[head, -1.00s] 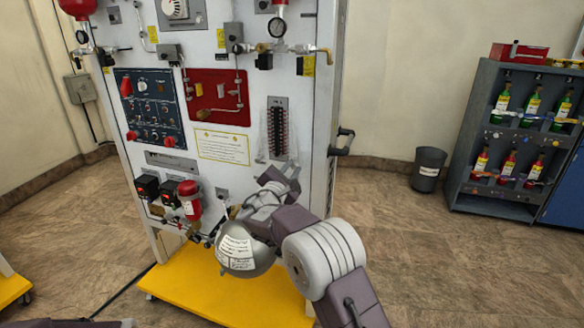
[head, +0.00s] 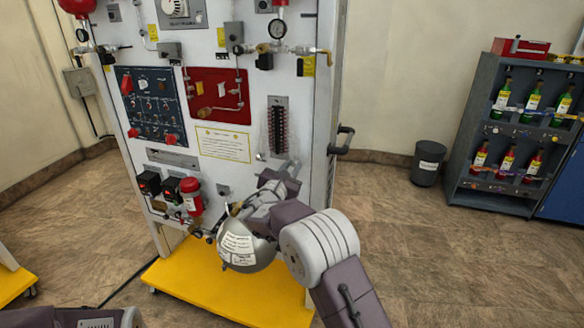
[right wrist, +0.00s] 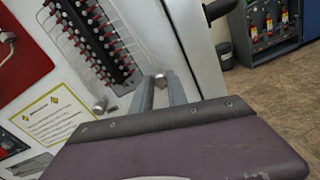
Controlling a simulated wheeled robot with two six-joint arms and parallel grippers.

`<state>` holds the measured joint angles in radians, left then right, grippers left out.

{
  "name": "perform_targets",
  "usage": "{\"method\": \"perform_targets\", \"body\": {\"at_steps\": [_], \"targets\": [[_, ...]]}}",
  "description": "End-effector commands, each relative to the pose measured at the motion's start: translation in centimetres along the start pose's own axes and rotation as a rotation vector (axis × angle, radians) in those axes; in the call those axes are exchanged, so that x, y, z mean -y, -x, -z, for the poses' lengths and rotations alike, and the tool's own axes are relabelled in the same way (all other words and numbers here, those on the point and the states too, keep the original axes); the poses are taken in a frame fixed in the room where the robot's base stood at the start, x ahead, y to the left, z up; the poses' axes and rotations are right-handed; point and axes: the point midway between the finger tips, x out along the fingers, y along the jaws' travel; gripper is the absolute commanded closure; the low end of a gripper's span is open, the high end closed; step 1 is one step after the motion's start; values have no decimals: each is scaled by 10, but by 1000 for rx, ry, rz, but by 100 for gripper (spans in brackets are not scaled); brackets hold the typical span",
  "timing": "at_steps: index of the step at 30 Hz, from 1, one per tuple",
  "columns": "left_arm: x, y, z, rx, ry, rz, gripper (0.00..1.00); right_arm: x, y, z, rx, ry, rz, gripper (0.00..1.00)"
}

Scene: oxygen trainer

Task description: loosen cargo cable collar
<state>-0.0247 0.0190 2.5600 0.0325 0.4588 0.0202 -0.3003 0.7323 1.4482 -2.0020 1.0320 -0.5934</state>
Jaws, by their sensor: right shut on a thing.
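A small round metal collar (right wrist: 160,77) shows between the tips of my right gripper (right wrist: 160,92) in the right wrist view. The gripper's two fingers close on it, at the white panel below the terminal block. In the head view my right gripper (head: 284,168) reaches the lower right of the panel. A second silver knob (right wrist: 100,106) stands to the left, apart from the fingers; it also shows in the head view (head: 261,156). I cannot read any label telling which one is the cargo cable collar. My left gripper is out of view.
The black terminal block (head: 279,130) with thin white wires sits above the gripper. A yellow-bordered notice (head: 223,145) is to its left. A black handle (head: 342,141) juts from the trainer's right edge. The yellow base (head: 225,293) lies below.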

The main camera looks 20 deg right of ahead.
Motion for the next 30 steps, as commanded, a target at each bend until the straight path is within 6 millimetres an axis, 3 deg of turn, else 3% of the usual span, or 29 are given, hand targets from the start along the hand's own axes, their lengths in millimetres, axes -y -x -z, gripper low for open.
{"method": "perform_targets", "body": {"at_steps": [8,9,11,21,30], "targets": [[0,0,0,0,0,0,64,0,0,2,-4,3,1,100],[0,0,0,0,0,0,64,0,0,2,-4,3,1,70],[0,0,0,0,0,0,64,0,0,2,-3,2,1,59],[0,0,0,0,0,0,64,0,5,1,-2,1,0,59],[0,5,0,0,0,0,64,-1,68,0,-3,3,-3,59]]}}
